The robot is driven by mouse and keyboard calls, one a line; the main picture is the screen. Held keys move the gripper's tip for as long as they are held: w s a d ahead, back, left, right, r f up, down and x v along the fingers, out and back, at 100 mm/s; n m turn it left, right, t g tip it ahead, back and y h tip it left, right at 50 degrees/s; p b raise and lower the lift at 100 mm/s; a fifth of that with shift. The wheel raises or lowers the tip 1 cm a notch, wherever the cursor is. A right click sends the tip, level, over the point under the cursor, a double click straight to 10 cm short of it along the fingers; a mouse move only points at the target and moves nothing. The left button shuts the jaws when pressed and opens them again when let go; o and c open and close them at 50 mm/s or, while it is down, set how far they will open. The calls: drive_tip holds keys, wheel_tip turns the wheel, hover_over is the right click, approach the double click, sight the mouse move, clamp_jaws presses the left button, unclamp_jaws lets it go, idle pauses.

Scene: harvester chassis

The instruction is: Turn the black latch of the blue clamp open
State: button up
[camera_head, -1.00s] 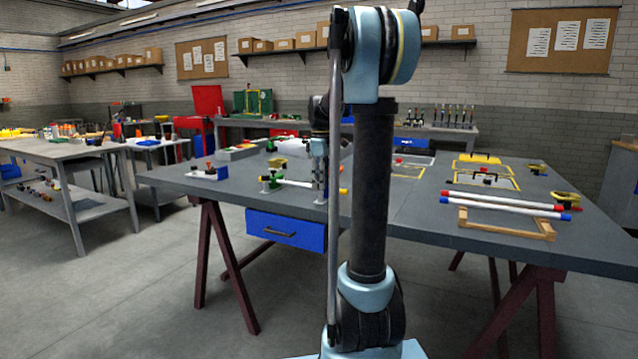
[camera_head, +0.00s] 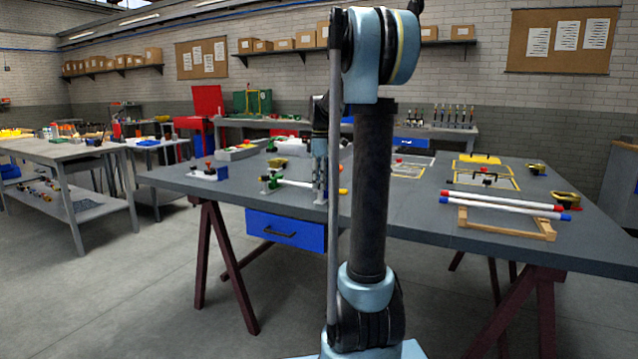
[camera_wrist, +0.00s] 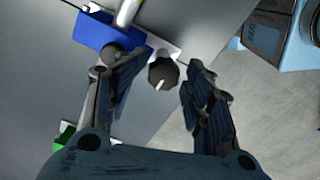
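In the wrist view, the blue clamp (camera_wrist: 96,30) is a blue block at upper left, with a pale plate along its side and a light tube across it. The black latch (camera_wrist: 163,73) is a dark faceted knob with a short white mark. It lies between the two fingers of my gripper (camera_wrist: 165,65). The fingers are apart, with a gap visible on each side of the latch; contact is not visible. In the head view my gripper (camera_head: 320,188) points down at the near edge of the table. I cannot make out the blue clamp there.
A green clamp (camera_head: 271,182) holds a white tube left of my gripper on the grey table (camera_head: 400,215). A blue drawer (camera_head: 286,229) hangs below the edge. Red- and blue-ended rods (camera_head: 505,203) lie on a wooden frame at right.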

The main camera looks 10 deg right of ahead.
drive_tip(key=shift+r, duration=0.1)
drive_tip(key=shift+r, duration=3.85)
drive_tip(key=s+f+m+t, duration=0.1)
drive_tip(key=s+f+m, duration=0.35)
drive_tip(key=s, duration=0.65)
drive_tip(key=s+f+m, duration=0.3)
drive_tip(key=s+f, duration=0.2)
drive_tip(key=s, duration=0.5)
drive_tip(key=s+f+m+t, duration=0.1)
drive_tip(key=s+f+m, duration=0.5)
drive_tip(key=s+f, duration=0.8)
wheel_tip(320, 180, down, 3)
drive_tip(key=shift+s+a+r, duration=0.1)
drive_tip(key=shift+s+a, duration=0.3)
drive_tip(key=shift+a, duration=0.05)
